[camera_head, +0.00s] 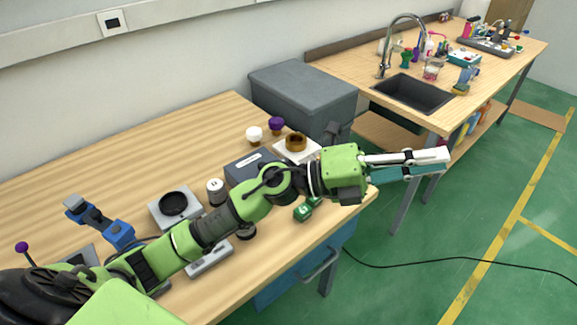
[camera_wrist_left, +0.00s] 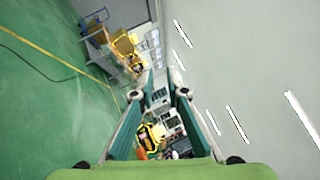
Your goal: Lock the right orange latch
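I cannot make out an orange latch in either view. My left gripper (camera_head: 444,164) reaches right past the table's right end, over the green floor. In the left wrist view its two fingers (camera_wrist_left: 160,80) run forward with a gap between their tips and nothing held. A yellow object (camera_wrist_left: 150,138) shows far off between the fingers, and another yellow object (camera_wrist_left: 128,45) stands beyond the left finger; both are too small to identify. My right gripper is not in view.
Below my left arm is a wooden table (camera_head: 70,190) with a grey box (camera_head: 250,168), a black round dish (camera_head: 174,204) and small knobs. A grey bin (camera_head: 303,95) stands behind it. A sink bench (camera_head: 340,62) is at the back right.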

